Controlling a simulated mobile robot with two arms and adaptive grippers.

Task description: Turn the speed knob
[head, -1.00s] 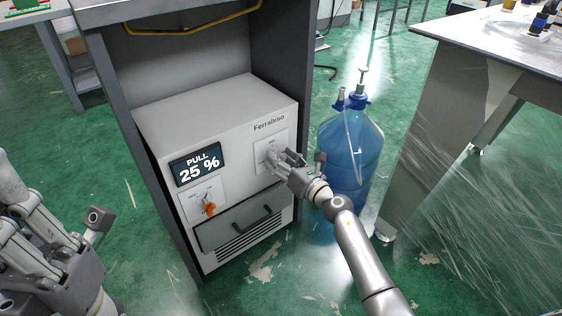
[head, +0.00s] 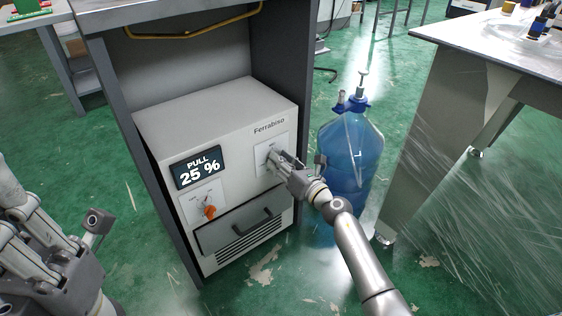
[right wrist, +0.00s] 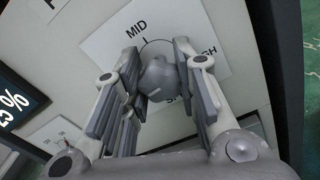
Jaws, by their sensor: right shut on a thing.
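The white and grey Ferrabiso machine (head: 215,120) stands in the bay of a grey bench. Part of the other lettering is hidden by my fingers. My right gripper (head: 273,163) is shut on the knob, with finger pads on both sides of it (right wrist: 160,75). In the head view the knob is mostly hidden behind the fingers. My left gripper (head: 62,205) is open and empty at the lower left, away from the machine.
A display (head: 197,167) reads PULL 25 %. An orange knob (head: 209,211) sits below it, above a drawer (head: 245,228) with a dark handle. A metal table (head: 425,130) is farther right.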

